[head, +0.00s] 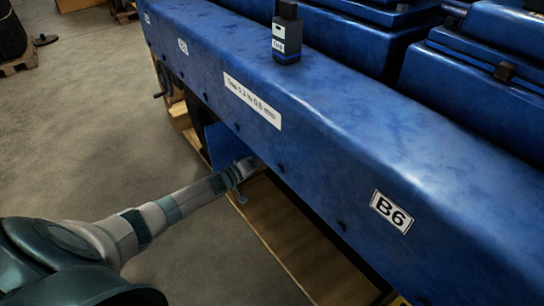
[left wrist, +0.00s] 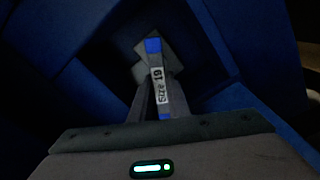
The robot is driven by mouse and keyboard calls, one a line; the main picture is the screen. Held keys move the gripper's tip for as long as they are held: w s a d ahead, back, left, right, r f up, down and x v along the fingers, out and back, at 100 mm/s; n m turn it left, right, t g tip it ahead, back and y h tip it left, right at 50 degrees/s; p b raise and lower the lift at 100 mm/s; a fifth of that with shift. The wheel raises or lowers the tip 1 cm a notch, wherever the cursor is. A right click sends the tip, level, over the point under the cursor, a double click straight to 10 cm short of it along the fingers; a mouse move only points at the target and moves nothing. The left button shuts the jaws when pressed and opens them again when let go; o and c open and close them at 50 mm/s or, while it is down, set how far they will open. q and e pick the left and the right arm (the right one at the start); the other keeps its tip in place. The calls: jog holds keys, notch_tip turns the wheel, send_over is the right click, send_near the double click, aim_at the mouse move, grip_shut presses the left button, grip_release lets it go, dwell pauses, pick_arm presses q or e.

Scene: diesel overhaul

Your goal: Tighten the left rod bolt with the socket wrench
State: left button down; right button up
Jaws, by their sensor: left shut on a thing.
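My left arm reaches in from the left in the head view, and my left gripper (head: 243,172) is partly hidden under the edge of the blue engine housing (head: 330,150). In the left wrist view my left gripper (left wrist: 157,105) is shut on the socket wrench (left wrist: 157,85), which has blue bands and a white label reading "Size 19". The wrench points away from the gripper into a dark blue-walled opening (left wrist: 205,60). A grey shape (left wrist: 143,66) lies behind its far end. I cannot make out the left rod bolt or whether the wrench touches it. My right gripper is not in view.
A small dark device (head: 287,35) stands on top of the housing. Wooden boards (head: 290,250) lie below the housing edge. Blue walls enclose the wrench closely. The concrete floor (head: 90,130) at left is mostly clear.

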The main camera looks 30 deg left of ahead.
pick_arm(q)
jog(key=shift+w, duration=0.1)
jog(key=shift+w+d+b, duration=0.3)
jog(key=shift+w+b, duration=0.15)
jog(key=shift+w, duration=0.15)
jog(key=m+b, duration=0.1)
jog(key=m, duration=0.5)
jog(key=shift+m, duration=0.5)
jog(key=shift+r+n, duration=0.1)
jog(key=shift+n, duration=0.2)
jog(key=c, duration=2.2)
grip_release()
grip_shut()
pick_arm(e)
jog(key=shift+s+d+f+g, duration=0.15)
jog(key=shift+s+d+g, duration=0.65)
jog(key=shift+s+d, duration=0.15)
